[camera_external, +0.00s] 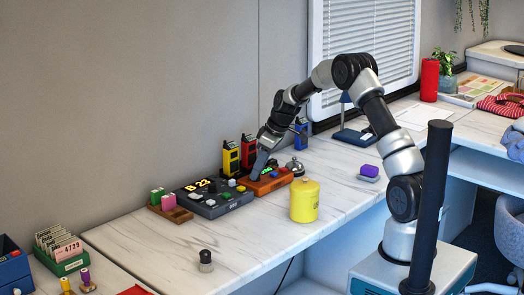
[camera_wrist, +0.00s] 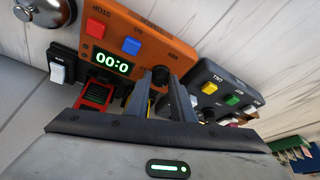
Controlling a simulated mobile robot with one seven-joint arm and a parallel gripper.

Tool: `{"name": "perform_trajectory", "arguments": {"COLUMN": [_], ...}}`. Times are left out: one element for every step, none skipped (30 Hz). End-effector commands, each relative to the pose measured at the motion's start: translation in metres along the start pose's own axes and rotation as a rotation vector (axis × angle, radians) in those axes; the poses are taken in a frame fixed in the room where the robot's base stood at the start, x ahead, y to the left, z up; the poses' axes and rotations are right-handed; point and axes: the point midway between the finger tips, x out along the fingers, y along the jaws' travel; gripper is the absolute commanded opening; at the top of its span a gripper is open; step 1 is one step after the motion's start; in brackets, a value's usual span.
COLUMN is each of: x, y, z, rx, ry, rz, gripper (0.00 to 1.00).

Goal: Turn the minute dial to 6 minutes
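An orange timer box (camera_external: 272,183) with a lit green display stands on the counter by the wall. In the wrist view the timer box (camera_wrist: 150,38) appears upside down, with its display (camera_wrist: 111,62) reading 0:00 when turned upright, and a red and a blue button. A dark round dial (camera_wrist: 161,76) shows partly at the box's edge, between my fingertips; its marking is hidden. My gripper (camera_external: 257,173) points down at the left part of the timer box. In the wrist view the gripper's (camera_wrist: 161,75) fingers are apart, with a gap between them. I cannot tell whether they touch the dial.
A dark clock box (camera_external: 214,197) with several buttons stands just left of the timer. Yellow (camera_external: 231,158) and red (camera_external: 249,150) radios stand behind, a bell (camera_external: 295,167) to the right, and a yellow canister (camera_external: 304,201) in front. The front counter is mostly clear.

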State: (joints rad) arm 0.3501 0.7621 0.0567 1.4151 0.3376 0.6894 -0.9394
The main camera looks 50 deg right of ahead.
Motion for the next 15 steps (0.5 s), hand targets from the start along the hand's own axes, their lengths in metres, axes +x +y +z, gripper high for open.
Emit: {"name": "perform_trajectory", "arguments": {"x": [-0.0001, -0.0001, -0.0001, -0.0002, -0.0002, -0.0002, -0.0002, -0.0003, -0.0003, -0.0003, -0.0003, -0.0003, -0.0003, -0.0004, -0.0007], "y": [0.0, 0.0, -0.0001, -0.0001, -0.0001, -0.0002, -0.0003, -0.0004, -0.0006, -0.0008, -0.0011, -0.0015, -0.0016, -0.0017, -0.0019], "z": [0.0001, 0.0001, 0.0001, 0.0001, 0.0001, 0.0, 0.0, 0.0, 0.0, 0.0, 0.0001, 0.0002, 0.0002, 0.0, -0.0001], "rx": [0.0, 0.0, 0.0, 0.0, 0.001, 0.004, 0.006, 0.01, 0.016, 0.023, 0.032, 0.044, 0.057, 0.07, 0.091], "ry": [0.0, 0.0, 0.0, 0.0, 0.0, 0.0, 0.0, 0.0, -0.001, -0.001, -0.001, -0.002, -0.002, -0.002, -0.002], "rz": [0.0, 0.0, 0.0, 0.0, 0.0, 0.001, 0.003, 0.004, 0.007, 0.01, 0.013, 0.018, 0.023, 0.029, 0.038], "gripper": [0.03, 0.0, 0.0, 0.0, 0.0, 0.0, 0.0, 0.0, 0.0, 0.0, 0.0, 0.0, 0.0, 0.0, 0.0]}}
